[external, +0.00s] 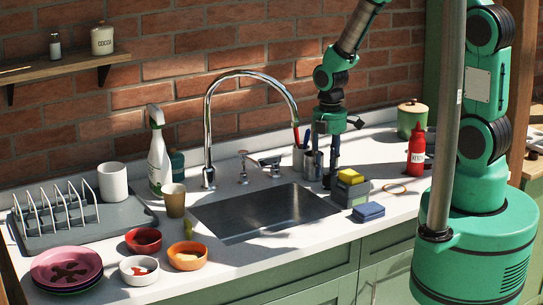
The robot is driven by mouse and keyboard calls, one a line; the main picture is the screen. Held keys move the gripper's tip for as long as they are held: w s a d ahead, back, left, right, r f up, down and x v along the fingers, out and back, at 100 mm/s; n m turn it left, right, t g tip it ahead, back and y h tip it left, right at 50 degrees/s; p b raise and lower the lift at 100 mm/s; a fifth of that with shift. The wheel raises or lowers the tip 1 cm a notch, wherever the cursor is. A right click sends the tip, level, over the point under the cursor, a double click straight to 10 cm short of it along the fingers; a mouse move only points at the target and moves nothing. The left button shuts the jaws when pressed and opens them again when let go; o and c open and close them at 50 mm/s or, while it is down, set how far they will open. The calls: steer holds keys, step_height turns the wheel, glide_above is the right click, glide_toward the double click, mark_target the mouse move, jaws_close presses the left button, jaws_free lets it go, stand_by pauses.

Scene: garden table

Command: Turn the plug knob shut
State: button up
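The steel sink (265,213) is set into the white counter, in the middle of the external view. The tall chrome tap (207,135) arches behind it.
Steel cups (312,165) with utensils stand close to my gripper. A sponge holder (350,190), blue sponge (369,211) and red bottle (416,155) are to the right. A spray bottle (159,160), tan cup (174,200) and bowls (187,256) are left of the sink.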

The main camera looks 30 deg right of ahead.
jaws_close()
